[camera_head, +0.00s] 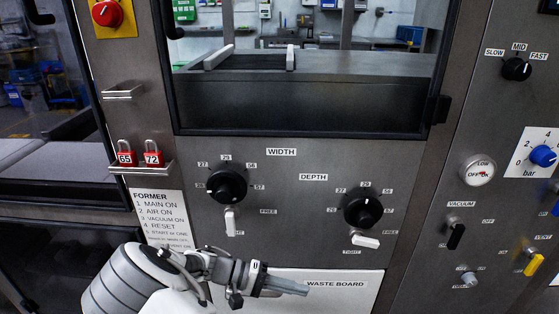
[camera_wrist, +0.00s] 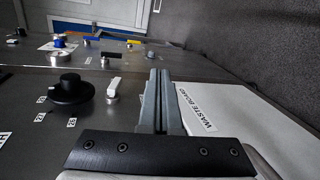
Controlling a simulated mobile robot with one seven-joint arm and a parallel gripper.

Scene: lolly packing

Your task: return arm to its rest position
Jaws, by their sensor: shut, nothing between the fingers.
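My gripper (camera_head: 290,285) is shut and empty in the head view, low in the middle, in front of the white waste board label panel (camera_head: 345,281). In the wrist view my gripper's two fingers (camera_wrist: 160,85) lie together with nothing between them. The wrist view shows the waste board panel (camera_wrist: 240,125) just right of the fingers. I cannot tell whether the fingers touch it. My arm reaches in from the lower left of the head view.
Above my gripper are the width knob (camera_head: 227,186) and depth knob (camera_head: 362,211), each with a white lever below. Two red padlocks (camera_head: 139,155) hang at left. A vacuum switch (camera_head: 456,236) and yellow lever (camera_head: 533,264) stick out at right. A window (camera_head: 300,60) lies above.

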